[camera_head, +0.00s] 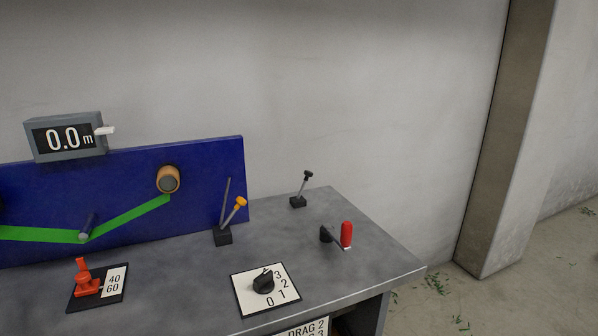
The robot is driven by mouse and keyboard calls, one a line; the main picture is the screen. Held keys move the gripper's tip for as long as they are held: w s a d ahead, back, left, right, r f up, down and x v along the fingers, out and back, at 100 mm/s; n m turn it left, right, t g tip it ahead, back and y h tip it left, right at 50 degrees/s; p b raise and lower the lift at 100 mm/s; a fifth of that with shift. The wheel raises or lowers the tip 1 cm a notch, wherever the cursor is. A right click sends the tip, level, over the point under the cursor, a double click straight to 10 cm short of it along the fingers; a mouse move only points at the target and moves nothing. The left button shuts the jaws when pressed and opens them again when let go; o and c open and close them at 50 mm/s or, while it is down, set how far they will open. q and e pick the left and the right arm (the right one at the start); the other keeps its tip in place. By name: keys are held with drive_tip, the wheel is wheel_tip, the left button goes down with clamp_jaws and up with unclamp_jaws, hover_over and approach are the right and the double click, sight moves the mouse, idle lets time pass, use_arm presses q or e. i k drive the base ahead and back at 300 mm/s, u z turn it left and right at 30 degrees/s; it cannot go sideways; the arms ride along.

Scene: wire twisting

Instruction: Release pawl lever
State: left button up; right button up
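No lever in view carries a readable name, so I cannot tell for sure which is the pawl lever. A lever with an orange-yellow knob (240,202) tilts right from a black base on the bench, by the right end of the blue panel. A thin grey rod stands up from the same spot. A smaller lever with a black knob (307,174) stands behind it to the right on a black block, leaning slightly right. A red-handled crank (346,235) is near the bench's right edge. Neither of my grippers is in view.
The grey bench (185,285) carries a black rotary knob (263,282) on a numbered plate and an orange-red device (86,280) at the left. A green strip (130,217) runs along the blue panel (120,180) to an orange roller. The display (66,137) reads 0.0 m.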

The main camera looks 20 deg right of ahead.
sight(308, 174)
drive_tip(key=z, duration=1.85)
drive_tip(key=i, duration=0.95)
drive_tip(key=u, duration=2.5)
